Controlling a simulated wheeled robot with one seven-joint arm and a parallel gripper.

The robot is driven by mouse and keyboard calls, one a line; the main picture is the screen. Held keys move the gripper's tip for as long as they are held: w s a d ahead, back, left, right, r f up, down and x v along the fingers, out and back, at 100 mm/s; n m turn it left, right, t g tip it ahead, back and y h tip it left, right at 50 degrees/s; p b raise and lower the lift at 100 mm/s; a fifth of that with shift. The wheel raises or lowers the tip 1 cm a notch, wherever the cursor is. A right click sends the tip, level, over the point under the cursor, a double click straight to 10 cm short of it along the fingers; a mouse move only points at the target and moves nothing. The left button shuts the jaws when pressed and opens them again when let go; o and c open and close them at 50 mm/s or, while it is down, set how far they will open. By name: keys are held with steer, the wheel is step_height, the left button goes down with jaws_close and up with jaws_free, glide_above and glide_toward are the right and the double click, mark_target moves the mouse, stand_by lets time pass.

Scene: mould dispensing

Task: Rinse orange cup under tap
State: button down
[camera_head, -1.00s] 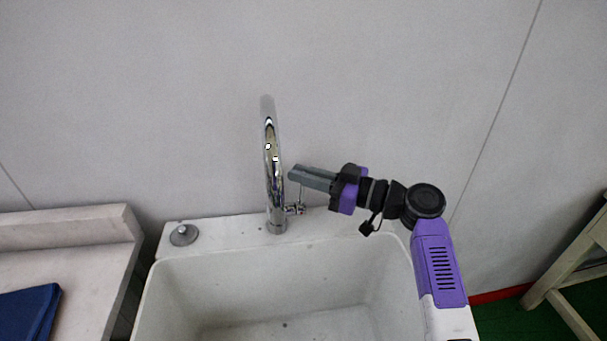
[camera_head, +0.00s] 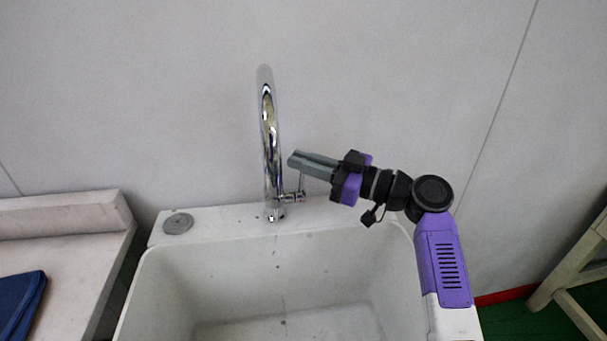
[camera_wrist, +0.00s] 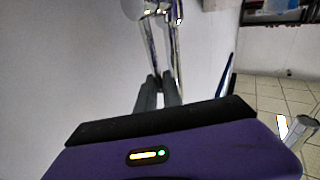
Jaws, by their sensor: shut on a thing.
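The chrome tap (camera_head: 268,140) stands at the back rim of the white sink (camera_head: 250,262), with a thin lever (camera_head: 301,184) on its right side. My gripper (camera_head: 291,160) is at the right of the tap, its grey fingers pointing left at the lever's upper end. In the wrist view the fingers (camera_wrist: 160,80) are close together at the chrome. They are shut on the tap lever, though the contact itself is mostly hidden. Small dark drops show below the spout, over the basin. The orange cup is not in view.
A pale counter (camera_head: 60,215) with a dark blue cloth-like item (camera_head: 20,305) lies to the left. A round grey fitting (camera_head: 177,223) sits on the sink's back left rim. A wooden stool-like frame (camera_head: 575,270) stands at the right. The wall is close behind the tap.

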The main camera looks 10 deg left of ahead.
steer(key=shift+d, duration=0.1)
steer(key=c, duration=1.5)
jaws_free()
step_height(320, 180, up, 20)
